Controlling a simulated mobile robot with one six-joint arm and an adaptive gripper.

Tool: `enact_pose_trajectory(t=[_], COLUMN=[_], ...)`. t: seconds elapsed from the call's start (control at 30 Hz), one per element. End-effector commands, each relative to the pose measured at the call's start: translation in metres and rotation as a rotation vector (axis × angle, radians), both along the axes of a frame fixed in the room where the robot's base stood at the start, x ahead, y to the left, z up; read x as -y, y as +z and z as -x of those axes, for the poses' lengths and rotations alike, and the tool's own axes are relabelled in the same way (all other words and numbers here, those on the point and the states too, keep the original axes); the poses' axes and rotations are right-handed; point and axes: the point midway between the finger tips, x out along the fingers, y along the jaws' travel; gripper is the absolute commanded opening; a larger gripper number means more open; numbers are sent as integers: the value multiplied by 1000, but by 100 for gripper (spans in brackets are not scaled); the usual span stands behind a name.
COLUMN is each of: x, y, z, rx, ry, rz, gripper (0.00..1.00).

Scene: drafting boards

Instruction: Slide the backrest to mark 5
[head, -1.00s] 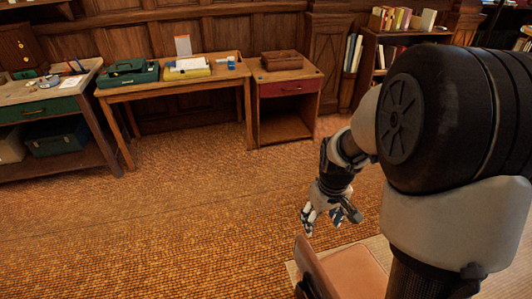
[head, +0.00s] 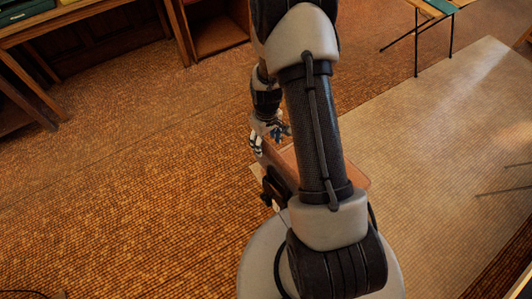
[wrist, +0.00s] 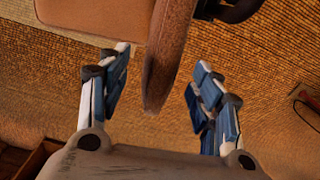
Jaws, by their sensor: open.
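The backrest (head: 281,169) is a brown leather panel standing at the edge of a tan seat (head: 354,174), partly hidden behind my arm. In the wrist view the backrest (wrist: 172,45) shows edge-on, with the seat (wrist: 95,15) to its left. My gripper (head: 269,138) is just above the backrest's far end. In the wrist view my gripper (wrist: 161,62) is open, with the end of the backrest between its blue-and-white fingers and a gap visible on both sides. A dark fitting (head: 270,191) sits low on the backrest's outer side. No scale or mark 5 is readable.
The chair stands by the edge of a pale rug (head: 430,150). A thin-legged table (head: 432,8) is at the far right. Wooden desks (head: 70,15) line the upper left. The woven floor (head: 130,180) left of the chair is clear.

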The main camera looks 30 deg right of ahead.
Motion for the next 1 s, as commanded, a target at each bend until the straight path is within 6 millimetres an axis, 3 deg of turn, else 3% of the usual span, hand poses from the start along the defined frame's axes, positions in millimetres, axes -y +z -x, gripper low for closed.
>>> enact_pose_trajectory(t=[0.1,0.33,0.77,1.0], x=[0,0,0,0], y=[-29,-58,-66,-65], z=[1,0,0,0], rx=[-2,-1,0,0], ry=[0,0,0,0], rz=[-1,0,1,1], gripper=[59,59,58,42])
